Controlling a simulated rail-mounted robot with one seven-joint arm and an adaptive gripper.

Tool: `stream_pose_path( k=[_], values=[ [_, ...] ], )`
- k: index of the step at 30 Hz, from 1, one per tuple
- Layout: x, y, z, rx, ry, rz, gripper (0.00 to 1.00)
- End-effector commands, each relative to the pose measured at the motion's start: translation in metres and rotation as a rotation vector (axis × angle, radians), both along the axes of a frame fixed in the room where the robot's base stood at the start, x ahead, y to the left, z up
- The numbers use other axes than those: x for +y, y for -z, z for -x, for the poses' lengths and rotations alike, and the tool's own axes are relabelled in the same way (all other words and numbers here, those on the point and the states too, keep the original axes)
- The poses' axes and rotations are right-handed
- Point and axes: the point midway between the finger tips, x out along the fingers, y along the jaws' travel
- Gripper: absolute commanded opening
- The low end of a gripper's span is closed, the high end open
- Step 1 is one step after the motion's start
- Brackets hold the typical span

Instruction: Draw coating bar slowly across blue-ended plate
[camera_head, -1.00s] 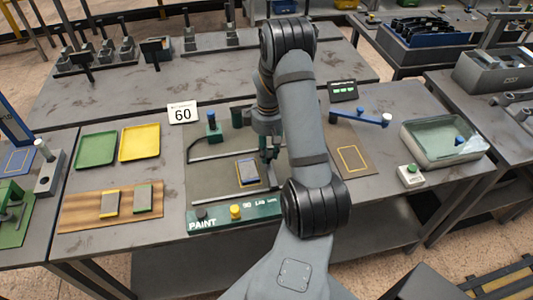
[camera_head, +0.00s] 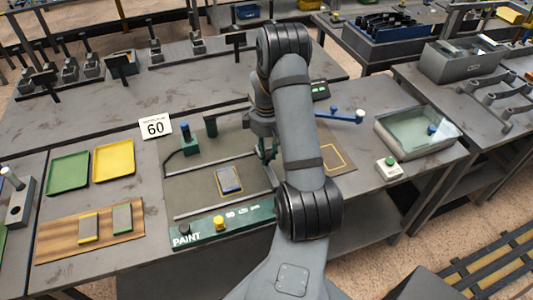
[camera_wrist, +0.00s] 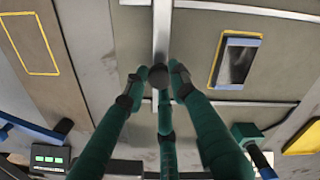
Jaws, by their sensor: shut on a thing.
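The blue-ended plate (camera_head: 228,180) lies inside a yellow outline on the coating bed (camera_head: 200,160). The wrist view shows its dark shiny face (camera_wrist: 237,62) and blue ends. My gripper (camera_head: 266,152) is right of the plate in the head view. In the wrist view my green fingers (camera_wrist: 158,78) are shut on the dark knob (camera_wrist: 158,76) of the silver coating bar (camera_wrist: 162,30). The bar lies crosswise to the rails (camera_wrist: 250,10), apart from the plate.
A green tray (camera_head: 68,174) and a yellow tray (camera_head: 114,160) stand left. A wooden board (camera_head: 60,240) holds two small plates. An empty yellow outline (camera_head: 335,158), a blue-handled lever (camera_head: 340,117) and a glass-sided basin (camera_head: 418,133) are at right.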

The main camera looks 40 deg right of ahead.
Motion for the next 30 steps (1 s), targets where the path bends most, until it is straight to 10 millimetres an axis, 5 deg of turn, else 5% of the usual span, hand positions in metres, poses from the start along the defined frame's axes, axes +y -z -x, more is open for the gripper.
stream_pose_path(
  k=[2, 3, 11, 30],
  values=[
    [0.001, 0.001, 0.001, 0.003, 0.0, -0.002, 0.0],
    [0.001, 0.001, 0.001, 0.003, 0.0, -0.002, 0.28],
    [0.001, 0.0, 0.0, 0.001, -0.001, -0.001, 0.43],
    [0.0, -0.018, -0.001, -0.003, -0.003, 0.002, 0.44]
  ],
)
